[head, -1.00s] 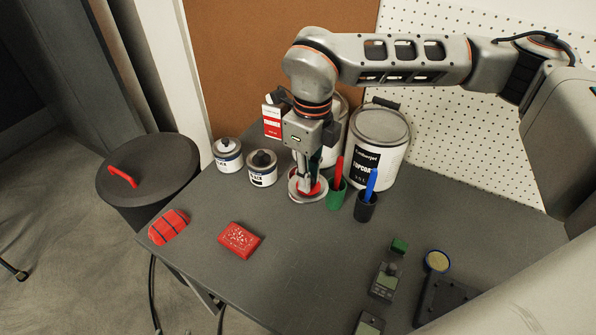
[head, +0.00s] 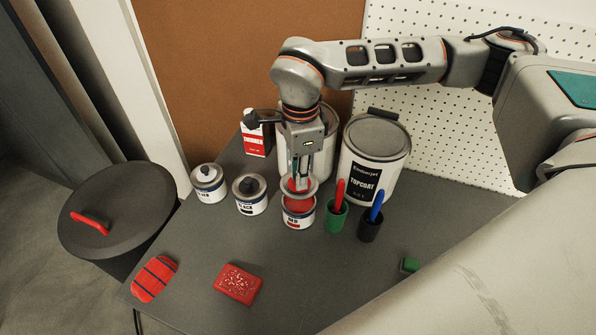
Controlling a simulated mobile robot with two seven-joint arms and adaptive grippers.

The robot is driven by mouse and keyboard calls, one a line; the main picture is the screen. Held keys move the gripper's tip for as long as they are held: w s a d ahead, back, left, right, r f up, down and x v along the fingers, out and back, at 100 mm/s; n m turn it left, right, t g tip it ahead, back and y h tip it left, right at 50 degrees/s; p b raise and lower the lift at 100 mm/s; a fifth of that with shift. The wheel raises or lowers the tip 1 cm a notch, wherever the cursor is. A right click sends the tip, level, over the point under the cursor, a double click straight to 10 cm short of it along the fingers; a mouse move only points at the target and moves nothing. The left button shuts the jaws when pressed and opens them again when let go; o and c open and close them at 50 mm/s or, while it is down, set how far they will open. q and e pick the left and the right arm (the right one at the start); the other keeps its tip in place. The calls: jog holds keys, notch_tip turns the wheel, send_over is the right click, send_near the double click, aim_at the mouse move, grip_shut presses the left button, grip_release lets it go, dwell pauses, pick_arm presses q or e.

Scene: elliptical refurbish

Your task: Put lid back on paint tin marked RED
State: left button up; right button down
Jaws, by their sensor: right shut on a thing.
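The open paint tin marked RED (head: 298,219) stands upright on the table, with red paint (head: 297,205) showing at its mouth. My right gripper (head: 299,180) points down and is shut on the tin's lid (head: 311,189), a pale disc with a red knob between the fingers. The lid is just above the tin, roughly over its rear half, and hides the back of its rim. A gap with red paint shows below the lid's front edge. My left gripper is not in view.
A green cup (head: 336,218) and a dark cup (head: 370,229) stand close on the right. A large TOPCOAT tin (head: 375,165) is behind. A red block (head: 238,284) lies in front.

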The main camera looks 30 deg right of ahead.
notch_tip(320, 180, down, 3)
jog(key=shift+b, duration=0.85)
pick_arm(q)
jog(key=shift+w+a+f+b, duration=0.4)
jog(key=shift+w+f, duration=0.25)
pick_arm(e)
jog(key=shift+f, duration=1.15)
pick_arm(q)
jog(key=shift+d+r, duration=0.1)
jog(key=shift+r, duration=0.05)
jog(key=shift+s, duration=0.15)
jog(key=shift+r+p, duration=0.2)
jog(key=shift+p, duration=0.1)
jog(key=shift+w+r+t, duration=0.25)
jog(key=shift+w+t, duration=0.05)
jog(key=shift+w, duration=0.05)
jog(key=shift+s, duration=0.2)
pick_arm(e)
jog(key=shift+f, duration=0.1)
pick_arm(q)
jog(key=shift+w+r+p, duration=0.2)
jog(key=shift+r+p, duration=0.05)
jog(key=shift+p, duration=0.05)
